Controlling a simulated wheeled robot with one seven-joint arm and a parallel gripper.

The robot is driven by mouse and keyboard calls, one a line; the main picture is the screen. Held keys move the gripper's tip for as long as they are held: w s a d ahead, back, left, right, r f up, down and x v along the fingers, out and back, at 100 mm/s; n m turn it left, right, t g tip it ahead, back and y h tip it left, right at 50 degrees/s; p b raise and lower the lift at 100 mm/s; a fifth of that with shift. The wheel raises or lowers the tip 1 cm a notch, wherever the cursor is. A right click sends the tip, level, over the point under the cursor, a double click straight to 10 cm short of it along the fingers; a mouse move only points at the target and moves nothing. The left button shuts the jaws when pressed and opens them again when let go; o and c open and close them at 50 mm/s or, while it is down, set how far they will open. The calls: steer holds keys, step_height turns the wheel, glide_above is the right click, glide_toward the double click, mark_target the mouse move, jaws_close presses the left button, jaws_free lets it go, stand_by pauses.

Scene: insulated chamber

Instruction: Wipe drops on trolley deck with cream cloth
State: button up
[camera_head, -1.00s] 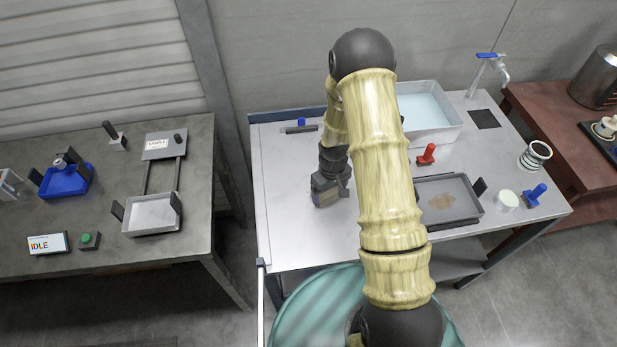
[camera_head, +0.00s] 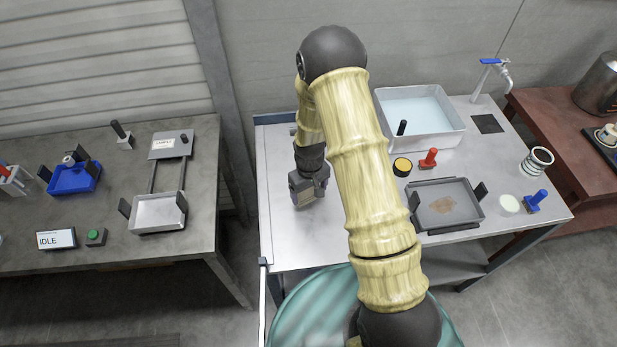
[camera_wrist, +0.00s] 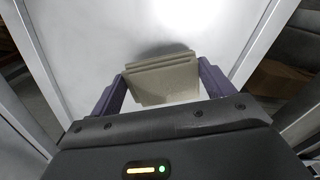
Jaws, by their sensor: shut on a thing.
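My gripper (camera_head: 309,190) is low over the left part of the pale trolley deck (camera_head: 285,235). In the wrist view its two purple fingers (camera_wrist: 160,90) are shut on a folded cream cloth (camera_wrist: 162,80). The cloth has several layers and a shadow falls on the deck just beyond it. I cannot tell whether it touches the deck. In the head view the cloth is hard to make out at the gripper. No drops can be made out on the deck in either view; a bright glare covers part of it in the wrist view.
On the deck's right stand a water basin (camera_head: 443,145), a grey tray with a brown stain (camera_head: 422,222), a red-handled tool (camera_head: 429,159), a yellow-topped black puck (camera_head: 402,167) and a blue-handled tool (camera_head: 535,203). The deck's front left is clear. A grey bench (camera_head: 105,235) stands left.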

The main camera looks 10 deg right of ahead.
steer(key=shift+r+p, duration=1.6)
steer(key=shift+r, duration=0.95)
